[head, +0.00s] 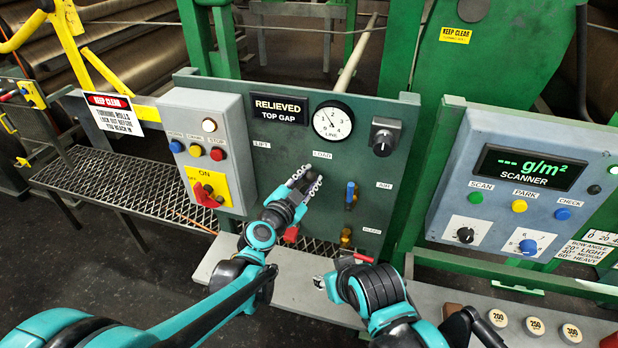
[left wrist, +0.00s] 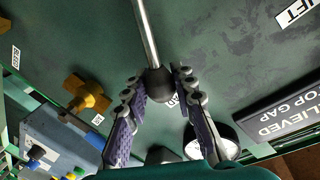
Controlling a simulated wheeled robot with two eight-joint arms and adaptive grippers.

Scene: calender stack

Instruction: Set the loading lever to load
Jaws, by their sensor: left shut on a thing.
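The loading lever shows best in the left wrist view as a bare metal rod (left wrist: 146,35) ending in a dark ball knob (left wrist: 158,82). My left gripper (head: 306,184) is shut on the knob, with one finger on each side; it also shows in the left wrist view (left wrist: 160,84). The knob is just below the LOAD label (head: 322,155), right of the LIFT label (head: 262,144). In the head view my gripper hides most of the lever. My right gripper (head: 338,278) is low in front of the panel; its jaw opening is unclear.
The green panel carries a display (head: 280,109) reading RELIEVED TOP GAP, a round gauge (head: 333,121), a black knob (head: 384,137) and a blue-handled valve (head: 350,194). A grey button box (head: 205,130) is left; the scanner box (head: 515,180) is right. A grey ledge (head: 300,275) runs below.

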